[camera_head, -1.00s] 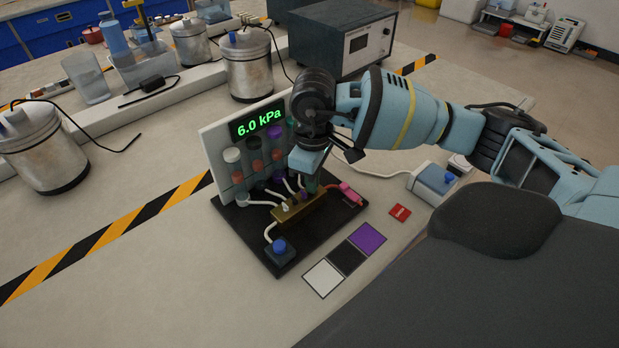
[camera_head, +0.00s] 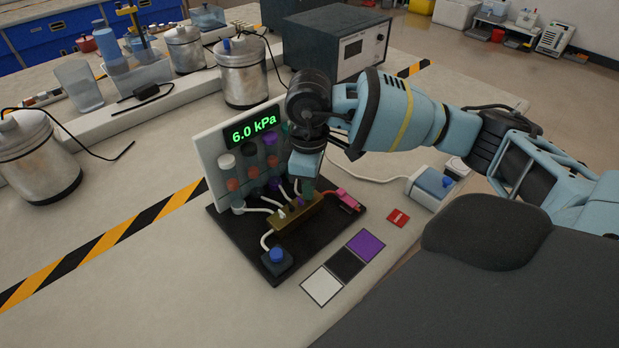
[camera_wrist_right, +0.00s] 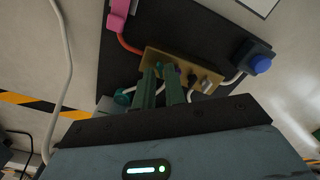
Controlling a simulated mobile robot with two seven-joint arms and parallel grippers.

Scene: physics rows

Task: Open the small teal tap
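The brass block (camera_head: 297,213) with small taps stands on a black base board. My right gripper (camera_head: 307,186) points down over its far end; its arm hides that part in the head view. In the right wrist view the two green fingers of my right gripper (camera_wrist_right: 160,70) stand a small gap apart at the brass block (camera_wrist_right: 152,56). A purple tap (camera_wrist_right: 178,70) is just right of the fingers, with dark and pale ones beyond. I cannot make out the teal tap clearly; it may be hidden at the fingers. My left gripper is not in view.
The panel (camera_head: 212,152) reading 6.0 kPa stands behind several capped tubes. A blue button box (camera_head: 277,259) is at the board's near corner. A pink clip (camera_head: 346,198) lies right of the block. White, black and purple squares (camera_head: 366,245) lie in front.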

